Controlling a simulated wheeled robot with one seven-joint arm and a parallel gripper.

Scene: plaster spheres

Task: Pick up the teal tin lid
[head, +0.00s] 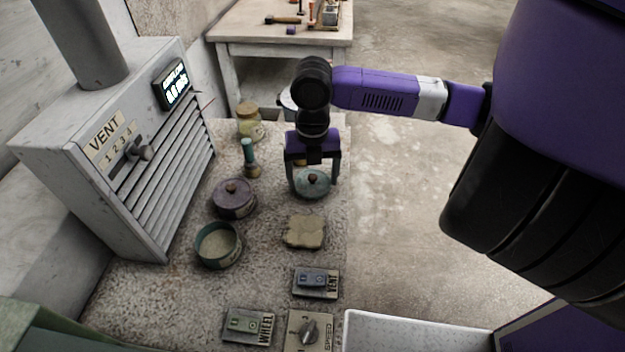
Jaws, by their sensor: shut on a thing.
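The teal tin lid (312,187) is a round teal disc with a brown knob on top, near the right edge of the stone worktop. My gripper (315,184) points down over it, with one finger on each side, and is shut on the lid. Whether the lid is lifted off what lies under it I cannot tell. An open teal tin (218,246) with pale contents stands to the lower left, without a lid on it.
A purple lidded tin (234,198) and a teal-handled brush (249,158) stand left of my gripper. A yellowish jar (249,122) is behind. A tan sponge-like block (304,232) lies in front. Switch boxes (316,282) line the near edge; a vent unit (150,150) stands left.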

